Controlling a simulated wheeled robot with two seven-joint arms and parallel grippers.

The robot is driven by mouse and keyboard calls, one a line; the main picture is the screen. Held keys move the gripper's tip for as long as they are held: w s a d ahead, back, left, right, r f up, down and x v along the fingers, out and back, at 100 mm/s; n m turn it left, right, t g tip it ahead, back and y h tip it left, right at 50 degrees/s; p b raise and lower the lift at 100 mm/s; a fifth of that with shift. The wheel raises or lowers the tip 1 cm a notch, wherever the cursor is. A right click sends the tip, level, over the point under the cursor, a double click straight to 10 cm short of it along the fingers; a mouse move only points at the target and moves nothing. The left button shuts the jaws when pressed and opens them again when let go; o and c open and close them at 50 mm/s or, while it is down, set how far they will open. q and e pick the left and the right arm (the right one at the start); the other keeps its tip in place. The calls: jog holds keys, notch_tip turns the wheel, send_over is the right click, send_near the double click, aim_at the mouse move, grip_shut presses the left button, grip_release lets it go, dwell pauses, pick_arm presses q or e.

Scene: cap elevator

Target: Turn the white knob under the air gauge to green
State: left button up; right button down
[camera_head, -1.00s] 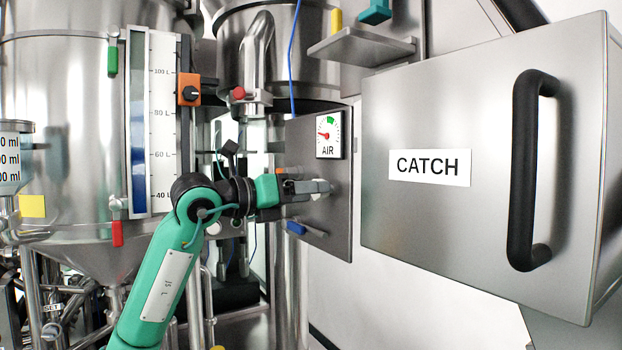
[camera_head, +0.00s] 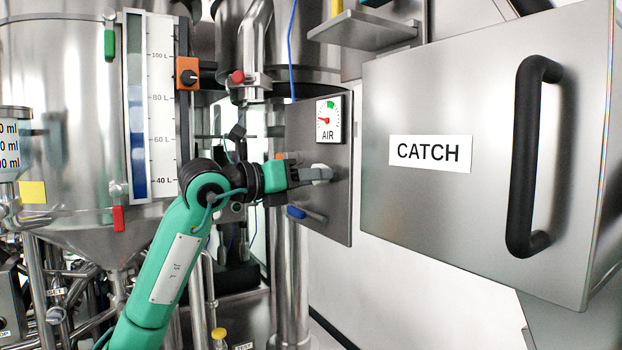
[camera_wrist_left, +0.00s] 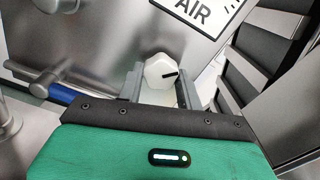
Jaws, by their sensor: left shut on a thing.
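The air gauge (camera_head: 329,121) is a white square dial on a steel panel (camera_head: 332,215), with a small green zone at its top. Its red needle points left, outside the green. Below it is the white knob (camera_head: 322,173), partly covered by my left gripper (camera_head: 312,174) in the head view. In the left wrist view, the knob (camera_wrist_left: 159,72) is faceted with a black mark pointing right. The fingers of the left gripper (camera_wrist_left: 158,85) are on both sides of it, shut on it. My right gripper is out of view.
A blue-handled valve (camera_head: 297,212) sits just below the gripper on the same panel; it also shows in the left wrist view (camera_wrist_left: 65,94). A large steel box labelled CATCH (camera_head: 480,230) with a black handle stands close on the right. A steel shelf (camera_head: 350,30) juts out above.

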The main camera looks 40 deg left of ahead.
pick_arm(q)
jog(key=shift+a+r+m+b, duration=0.1)
jog(key=shift+m+b, duration=0.4)
jog(key=shift+m, duration=5.75)
jog(key=shift+a+r+m+b, duration=0.1)
jog(key=shift+m+b, duration=0.35)
jog(key=shift+m, duration=5.8)
jog(key=o, duration=1)
